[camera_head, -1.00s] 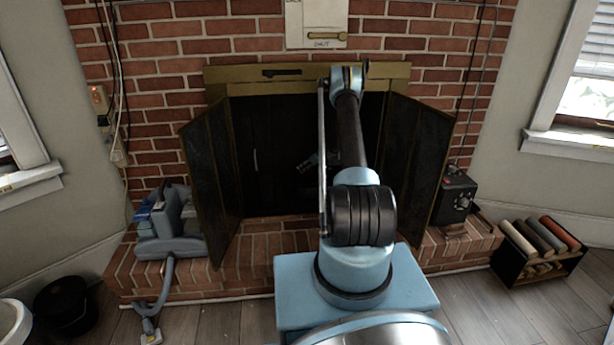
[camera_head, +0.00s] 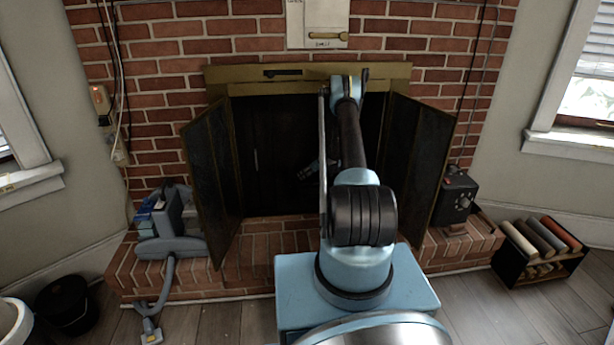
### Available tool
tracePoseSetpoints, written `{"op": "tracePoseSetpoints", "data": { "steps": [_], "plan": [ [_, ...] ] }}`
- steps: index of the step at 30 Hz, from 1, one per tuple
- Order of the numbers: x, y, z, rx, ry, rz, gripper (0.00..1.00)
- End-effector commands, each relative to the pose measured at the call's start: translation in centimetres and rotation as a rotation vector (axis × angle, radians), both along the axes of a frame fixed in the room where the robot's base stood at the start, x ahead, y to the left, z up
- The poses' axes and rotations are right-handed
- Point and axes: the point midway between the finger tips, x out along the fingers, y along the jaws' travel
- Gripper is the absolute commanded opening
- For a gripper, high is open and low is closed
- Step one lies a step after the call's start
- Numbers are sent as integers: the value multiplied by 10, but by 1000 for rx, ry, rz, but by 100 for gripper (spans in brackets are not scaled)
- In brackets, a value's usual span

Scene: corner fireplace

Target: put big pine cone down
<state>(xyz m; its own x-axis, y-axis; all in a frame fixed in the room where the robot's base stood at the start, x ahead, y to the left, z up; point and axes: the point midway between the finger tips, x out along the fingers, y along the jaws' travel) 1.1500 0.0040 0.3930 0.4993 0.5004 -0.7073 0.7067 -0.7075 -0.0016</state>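My arm reaches forward into the open fireplace (camera_head: 270,150). My gripper (camera_head: 309,171) shows only as a small, dim, greyish shape inside the dark opening, left of the arm. Its fingers are too dark and small to read. I cannot make out a big pine cone in this view; the arm and the dark firebox hide much of the area.
Dark folding doors stand open at the left (camera_head: 212,180) and right (camera_head: 418,160) of the opening. A grey-blue vacuum-like device (camera_head: 172,235) and a black box (camera_head: 455,197) stand on the brick hearth (camera_head: 265,265). A rack of rolls (camera_head: 535,250) and a black bucket (camera_head: 68,305) stand on the floor.

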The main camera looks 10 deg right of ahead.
Motion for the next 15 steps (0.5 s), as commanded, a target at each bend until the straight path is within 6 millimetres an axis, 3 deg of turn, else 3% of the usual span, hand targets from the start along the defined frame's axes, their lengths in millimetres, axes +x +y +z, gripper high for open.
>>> {"op": "tracePoseSetpoints", "data": {
  "steps": [8,15],
  "plan": [
    [0,0,2,0,0,0,67],
    [-14,-14,21,-1,1,-1,67]
  ]
}}
